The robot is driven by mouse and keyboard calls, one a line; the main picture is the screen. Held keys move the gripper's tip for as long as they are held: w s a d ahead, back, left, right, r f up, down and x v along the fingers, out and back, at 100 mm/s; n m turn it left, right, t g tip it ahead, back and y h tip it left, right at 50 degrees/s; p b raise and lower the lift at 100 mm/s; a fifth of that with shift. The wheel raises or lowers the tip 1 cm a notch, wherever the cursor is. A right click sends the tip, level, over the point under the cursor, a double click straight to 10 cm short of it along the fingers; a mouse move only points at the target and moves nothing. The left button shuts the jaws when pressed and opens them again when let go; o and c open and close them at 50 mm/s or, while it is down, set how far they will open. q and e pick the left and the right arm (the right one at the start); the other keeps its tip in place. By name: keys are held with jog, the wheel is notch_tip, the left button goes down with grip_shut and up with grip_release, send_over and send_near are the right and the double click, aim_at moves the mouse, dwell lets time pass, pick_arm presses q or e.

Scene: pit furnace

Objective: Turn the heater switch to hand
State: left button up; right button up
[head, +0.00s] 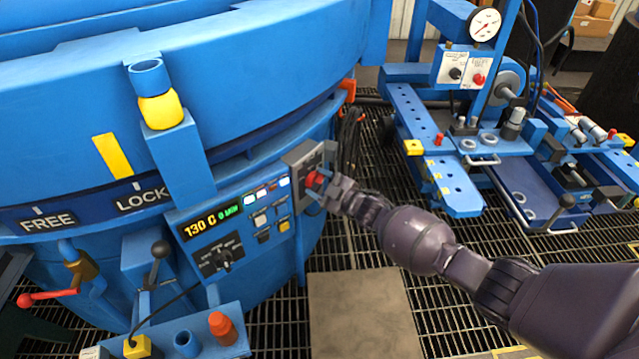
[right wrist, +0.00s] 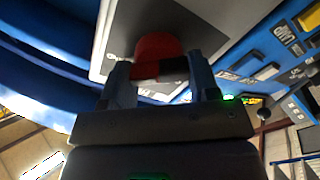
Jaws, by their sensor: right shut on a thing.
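A red knob (head: 314,179) sits on a grey plate (head: 300,158) at the right end of the control panel on the blue furnace. My right gripper (head: 325,188) is shut on this knob. In the right wrist view the red knob (right wrist: 158,55) is between the two fingers, in front of the grey plate (right wrist: 118,50). The plate's lettering is too blurred or covered to read, so I cannot tell the knob's setting. A black rotary selector (head: 224,258) with small unreadable labels is lower left on the panel. My left gripper is not in view.
The panel display (head: 210,223) reads 130 C, with several small buttons beside it. A yellow-collared post (head: 160,108) and a black-knobbed lever (head: 160,250) stand left. A blue test bench (head: 440,150) is at the right.

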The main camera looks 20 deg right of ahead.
jog(key=o, duration=0.9)
jog(key=shift+s+d+r, duration=0.1)
jog(key=shift+s+d, duration=0.2)
jog(key=shift+s, duration=0.15)
jog(key=p+v, duration=0.2)
jog(key=v, duration=0.7)
jog(key=shift+s+d, duration=0.2)
jog(key=shift+s, duration=0.15)
jog(key=shift+f, duration=0.2)
